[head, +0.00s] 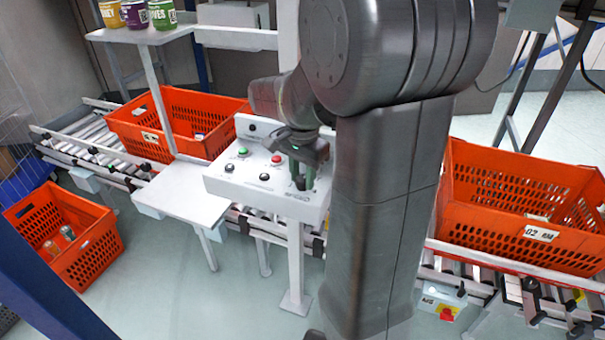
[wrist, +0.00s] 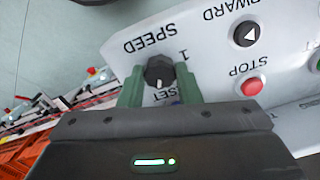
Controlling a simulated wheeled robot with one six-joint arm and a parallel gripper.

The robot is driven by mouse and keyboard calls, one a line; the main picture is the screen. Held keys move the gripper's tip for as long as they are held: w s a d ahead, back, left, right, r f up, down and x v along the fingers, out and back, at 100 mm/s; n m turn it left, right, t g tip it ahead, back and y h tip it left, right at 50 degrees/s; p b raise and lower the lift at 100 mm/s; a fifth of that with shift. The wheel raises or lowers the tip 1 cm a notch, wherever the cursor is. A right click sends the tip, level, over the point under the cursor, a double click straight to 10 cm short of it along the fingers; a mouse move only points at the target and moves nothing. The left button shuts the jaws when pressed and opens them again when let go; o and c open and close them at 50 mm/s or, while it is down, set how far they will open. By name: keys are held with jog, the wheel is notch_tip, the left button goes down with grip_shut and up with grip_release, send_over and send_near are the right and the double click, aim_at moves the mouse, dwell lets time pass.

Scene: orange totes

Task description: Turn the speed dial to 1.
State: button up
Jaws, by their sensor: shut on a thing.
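The speed dial (wrist: 160,70) is a black knob on the white control panel (wrist: 208,50). In the wrist view the word SPEED appears upside down above it, and a printed 1 stands to its upper right. A small pale mark shows on the dial's lower side; its exact setting is hard to read. My gripper (wrist: 160,79) has its green fingers on either side of the dial and is shut on it. In the head view my gripper (head: 302,172) reaches down to the right part of the panel (head: 250,187), and its wrist hides part of the panel top.
The panel also carries a green button (head: 242,152). Orange totes (head: 520,238) stand on roller conveyors on both sides. A white side table (head: 180,192) is left of the panel.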

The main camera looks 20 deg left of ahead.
jog(key=n+p, duration=0.2)
jog(key=n, duration=0.4)
jog(key=shift+r+n, duration=0.1)
jog(key=shift+n, duration=0.2)
jog(key=n+p, duration=0.1)
jog(key=n, duration=0.2)
jog(key=shift+n, duration=0.3)
jog(key=n, duration=0.3)
jog(key=shift+n+p, duration=0.3)
jog(key=n, duration=0.4)
jog(key=shift+n+p, duration=0.3)
jog(key=n, duration=0.4)
jog(key=shift+n, duration=0.4)
jog(key=o, duration=1)
jog(key=shift+c, duration=0.2)
